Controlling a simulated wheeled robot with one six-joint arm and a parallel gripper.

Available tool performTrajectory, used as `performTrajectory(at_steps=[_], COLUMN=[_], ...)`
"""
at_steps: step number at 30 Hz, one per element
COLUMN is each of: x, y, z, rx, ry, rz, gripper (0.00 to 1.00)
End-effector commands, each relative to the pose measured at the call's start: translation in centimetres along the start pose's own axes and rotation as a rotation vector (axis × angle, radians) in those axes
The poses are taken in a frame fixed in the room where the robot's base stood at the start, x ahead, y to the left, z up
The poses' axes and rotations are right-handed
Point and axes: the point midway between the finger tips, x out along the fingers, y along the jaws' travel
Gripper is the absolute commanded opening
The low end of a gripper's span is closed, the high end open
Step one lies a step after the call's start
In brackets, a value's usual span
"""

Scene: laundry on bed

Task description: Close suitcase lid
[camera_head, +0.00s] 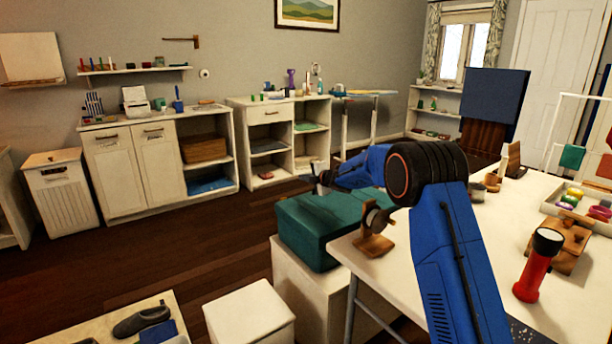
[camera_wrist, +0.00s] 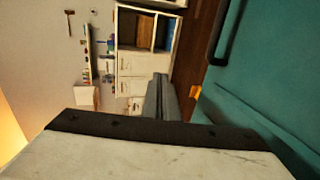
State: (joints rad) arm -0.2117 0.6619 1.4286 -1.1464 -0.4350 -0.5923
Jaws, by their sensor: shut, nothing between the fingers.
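The teal suitcase (camera_head: 308,243) sits on a white block beside the table. Its lid (camera_head: 325,205) looks down or nearly down; I cannot tell whether it is fully seated. My arm covers part of its far right side. In the wrist view the teal suitcase (camera_wrist: 270,60) fills the right side, with a dark handle and a small orange latch (camera_wrist: 195,91). My gripper (camera_head: 308,178) is above the suitcase's far left edge. In the wrist view my gripper (camera_wrist: 160,92) is shut and empty, to the left of the suitcase.
The white table (camera_head: 400,290) on the right holds a wooden stand (camera_head: 374,240), a red flashlight (camera_head: 537,265) and a tray of colored items. A white box (camera_head: 248,312) stands at the front. Open wooden floor (camera_head: 150,255) lies left of the suitcase, before the cabinets.

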Motion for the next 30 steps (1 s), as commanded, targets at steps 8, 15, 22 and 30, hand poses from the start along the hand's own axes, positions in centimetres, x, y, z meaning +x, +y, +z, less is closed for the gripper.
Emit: performTrajectory(at_steps=[8, 15, 22, 30], x=[1.5, 2.7, 3.7, 4.4], y=[-1.5, -2.9, -4.2, -5.4], z=[0.0, -0.1, -0.1, 0.0], rx=[0.0, -0.002, -0.002, -0.002], ry=[0.001, 0.001, 0.001, 0.0], rz=[0.001, -0.019, -0.073, -0.116], gripper=[0.0, 0.0, 0.0, 0.0])
